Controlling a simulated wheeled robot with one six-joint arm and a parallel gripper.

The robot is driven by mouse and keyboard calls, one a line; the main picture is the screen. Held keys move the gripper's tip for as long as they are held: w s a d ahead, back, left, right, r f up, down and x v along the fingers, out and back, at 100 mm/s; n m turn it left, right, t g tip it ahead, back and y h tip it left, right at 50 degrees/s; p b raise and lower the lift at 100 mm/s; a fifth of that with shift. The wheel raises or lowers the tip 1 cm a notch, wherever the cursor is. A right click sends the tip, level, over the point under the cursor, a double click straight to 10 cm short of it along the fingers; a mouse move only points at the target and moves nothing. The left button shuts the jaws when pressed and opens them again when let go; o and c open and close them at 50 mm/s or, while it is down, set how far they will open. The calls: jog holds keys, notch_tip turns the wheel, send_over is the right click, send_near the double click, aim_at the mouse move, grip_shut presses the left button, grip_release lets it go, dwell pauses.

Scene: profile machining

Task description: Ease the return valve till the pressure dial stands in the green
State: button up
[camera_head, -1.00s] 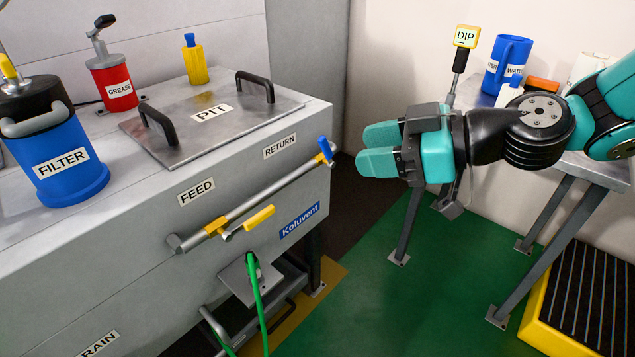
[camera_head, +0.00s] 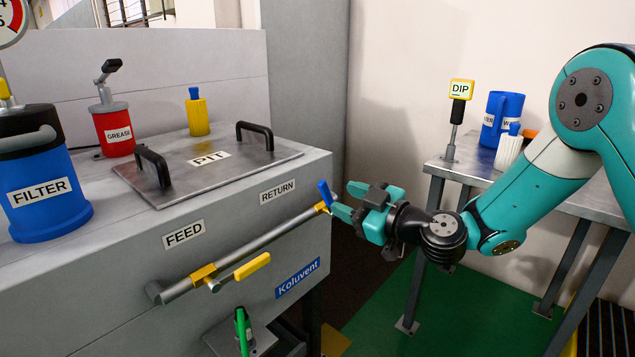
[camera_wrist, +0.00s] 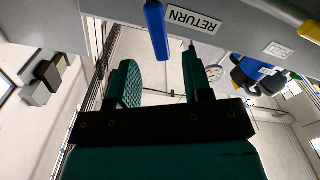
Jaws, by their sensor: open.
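The return valve has a blue lever (camera_head: 325,192) on a yellow body at the right end of the pipe, below the RETURN label (camera_head: 278,191). My gripper (camera_head: 347,200) is open beside the lever, with its teal fingers pointing left at it. In the wrist view the blue lever (camera_wrist: 156,30) hangs in line with the gap between my fingers (camera_wrist: 160,68), around their tips; I cannot tell whether they touch. A round dial (camera_head: 10,22), likely the pressure dial, is cut off at the top left. A red zone shows; its needle and any green do not.
The feed valve's yellow lever (camera_head: 252,266) lies along the pipe (camera_head: 250,245). The PIT lid (camera_head: 215,168), blue FILTER can (camera_head: 45,190) and red GREASE pump (camera_head: 114,130) are on the machine. A side table (camera_head: 470,165) holds the DIP stick (camera_head: 460,92) and a blue jug (camera_head: 504,118).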

aim_at(328, 193)
jog(key=p+x, duration=0.1)
jog(key=x, duration=0.7)
grip_shut()
